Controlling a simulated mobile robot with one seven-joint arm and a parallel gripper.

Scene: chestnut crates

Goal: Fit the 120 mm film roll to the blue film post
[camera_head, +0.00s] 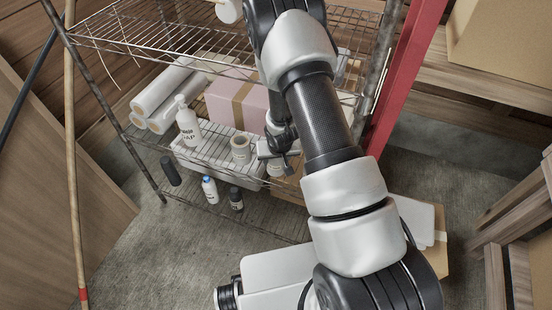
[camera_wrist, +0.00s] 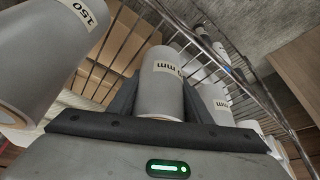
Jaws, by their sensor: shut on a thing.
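My gripper (camera_wrist: 165,100) is shut on a pale film roll (camera_wrist: 163,88) in the wrist view, with one dark finger on each side. The roll's label ends in "mm"; its number is partly hidden, so I cannot tell that it is 120. In the head view my gripper (camera_head: 274,148) is over the middle wire shelf, partly behind my arm, beside a short pale roll (camera_head: 240,149). Another roll marked 150 (camera_wrist: 38,55) is close at the left in the wrist view. I cannot make out the blue film post in either view.
The wire rack (camera_head: 120,130) carries a pink box (camera_head: 228,98), long white rolls (camera_head: 165,95) and a soap bottle (camera_head: 187,124). Small bottles (camera_head: 210,190) stand on the lowest shelf. A red upright (camera_head: 405,85) is right of my arm. Concrete floor is clear at front left.

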